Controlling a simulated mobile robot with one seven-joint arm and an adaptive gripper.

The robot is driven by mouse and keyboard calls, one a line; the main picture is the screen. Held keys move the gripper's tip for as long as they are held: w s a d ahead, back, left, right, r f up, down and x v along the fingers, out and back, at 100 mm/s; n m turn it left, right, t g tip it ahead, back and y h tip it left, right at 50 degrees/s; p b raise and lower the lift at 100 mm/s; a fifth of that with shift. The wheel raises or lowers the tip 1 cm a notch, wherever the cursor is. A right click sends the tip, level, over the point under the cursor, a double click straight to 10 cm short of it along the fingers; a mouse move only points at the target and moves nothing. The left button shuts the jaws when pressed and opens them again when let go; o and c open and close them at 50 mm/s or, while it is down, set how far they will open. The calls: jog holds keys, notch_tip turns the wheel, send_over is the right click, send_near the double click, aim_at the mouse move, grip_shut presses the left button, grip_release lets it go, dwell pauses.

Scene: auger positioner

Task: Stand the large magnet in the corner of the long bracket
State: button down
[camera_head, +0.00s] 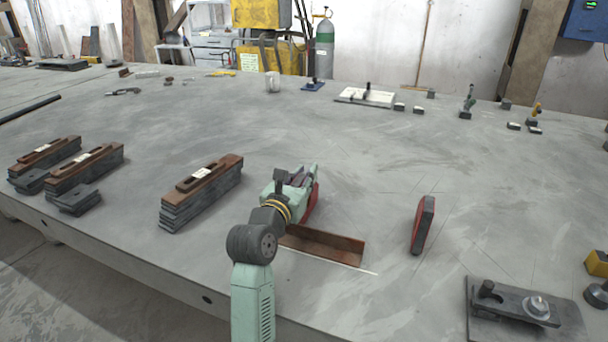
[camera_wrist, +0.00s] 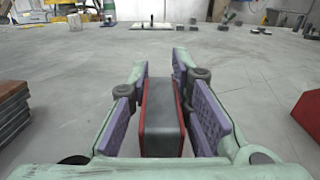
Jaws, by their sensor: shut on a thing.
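The long bracket (camera_head: 328,246), a rusty brown angle piece, lies on the bench in the head view, with a pale strip along its front edge. My gripper (camera_head: 296,184) is just behind its left end. In the wrist view my gripper (camera_wrist: 160,85) is shut on a dark grey block with red sides, which I take for the large magnet (camera_wrist: 163,125). Its red side (camera_head: 311,205) shows past my fingers in the head view. Whether it touches the bench or bracket is hidden. A similar red and dark block (camera_head: 423,226) stands upright to the right.
A stack of dark bars with a rusty top (camera_head: 202,190) stands left of my arm, with more stacks (camera_head: 84,172) farther left. A dark clamp plate (camera_head: 525,312) lies at the front right. The bench (camera_head: 300,120) behind my gripper is largely clear.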

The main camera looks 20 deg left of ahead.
dwell(0.3)
jog(key=c, duration=1.9)
grip_release()
jog(key=shift+f, duration=0.1)
jog(key=o, duration=0.4)
jog(key=shift+o, duration=0.2)
jog(key=s+b, duration=0.3)
jog(key=s, duration=0.9)
jog(key=shift+a, duration=0.25)
jog(key=shift+r, duration=0.2)
